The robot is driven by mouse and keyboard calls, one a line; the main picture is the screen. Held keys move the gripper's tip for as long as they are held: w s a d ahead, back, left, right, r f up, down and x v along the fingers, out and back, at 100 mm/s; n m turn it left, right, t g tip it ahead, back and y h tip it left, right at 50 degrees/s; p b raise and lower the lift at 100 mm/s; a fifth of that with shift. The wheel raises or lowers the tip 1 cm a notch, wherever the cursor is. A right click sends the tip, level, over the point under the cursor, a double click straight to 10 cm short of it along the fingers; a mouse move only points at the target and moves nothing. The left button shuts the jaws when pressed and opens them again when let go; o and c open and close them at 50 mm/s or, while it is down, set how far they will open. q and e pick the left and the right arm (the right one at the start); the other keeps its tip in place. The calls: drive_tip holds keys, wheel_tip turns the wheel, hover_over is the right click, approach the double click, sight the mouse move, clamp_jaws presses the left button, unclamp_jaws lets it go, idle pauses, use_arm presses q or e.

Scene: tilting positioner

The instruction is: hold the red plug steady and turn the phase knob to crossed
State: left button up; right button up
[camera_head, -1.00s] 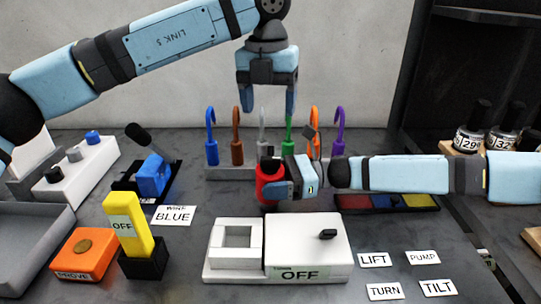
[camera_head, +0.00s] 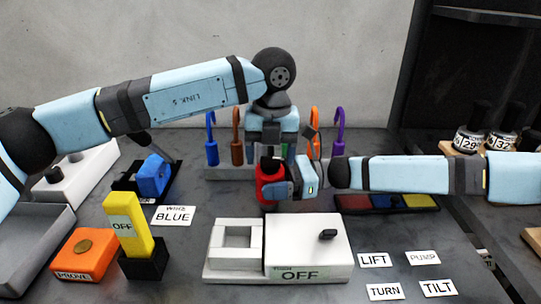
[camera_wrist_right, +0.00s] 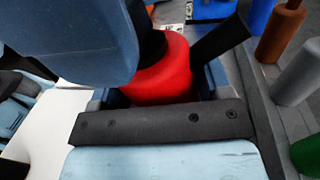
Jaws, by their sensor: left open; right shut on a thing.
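The red plug (camera_head: 268,192) stands at the middle of the bench, behind the white OFF box. My right gripper (camera_head: 282,190) comes in from the right and is shut on it. In the right wrist view the red plug (camera_wrist_right: 160,75) sits between the right fingers. A black part (camera_wrist_right: 150,42) is on top of the plug, partly hidden by a light blue part of my left gripper. My left gripper (camera_head: 271,152) points down, open, directly above the plug, its fingers around or beside the black top; contact cannot be told. No knob readably marked phase or crossed shows.
A white box (camera_head: 307,248) with a black knob (camera_head: 328,234) and an OFF label stands in front. Several coloured hooks (camera_head: 337,135) stand behind the plug. A yellow switch (camera_head: 130,222) and orange block (camera_head: 82,255) are at left; label cards (camera_head: 384,291) lie front right.

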use_arm(q)
drive_tip(key=shift+f, duration=0.35)
drive_tip(key=c, duration=0.9)
